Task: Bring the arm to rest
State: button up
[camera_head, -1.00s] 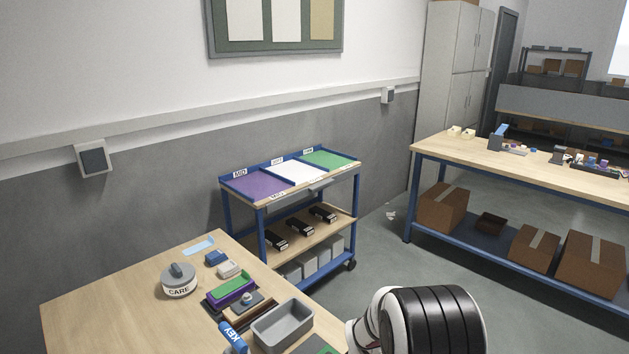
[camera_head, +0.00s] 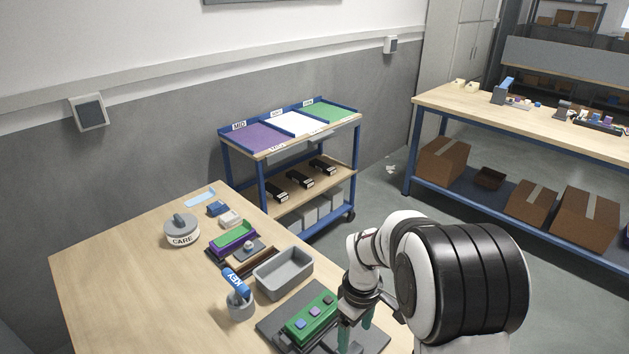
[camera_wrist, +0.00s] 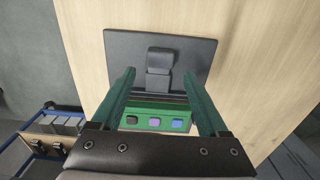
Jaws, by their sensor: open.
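My gripper (camera_wrist: 162,102) is open in the wrist view, its two green fingers apart with nothing held between them. Beyond and between the fingers is a green block (camera_wrist: 155,120) with dark, purple and blue square pieces on it, beside a dark plate (camera_wrist: 197,52). In the head view the gripper (camera_head: 357,338) hangs at the lower right, beside the green block (camera_head: 312,318) on its dark base. My arm hides part of the table's right edge there. I cannot tell whether the fingers touch the block.
A grey bin (camera_head: 284,272), a cup (camera_head: 240,305) with a blue KEY-marked item (camera_head: 236,281), and a round CARE weight (camera_head: 182,231) stand on the wooden table (camera_head: 120,275). A blue cart (camera_head: 262,170) stands behind. The table's left part is clear.

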jog(key=shift+r, duration=0.15)
jog(key=s+r+m, duration=0.4)
jog(key=s, duration=0.4)
jog(key=s+a+r+m+y, duration=0.1)
jog(key=s+r+m, duration=0.3)
jog(key=s, duration=0.4)
jog(key=s+r+m, duration=0.4)
jog(key=s+m, duration=0.1)
jog(key=s, duration=0.3)
jog(key=shift+s+a+r+m+y, duration=0.15)
jog(key=shift+s+r+m+y, duration=0.15)
jog(key=shift+m+y, duration=0.1)
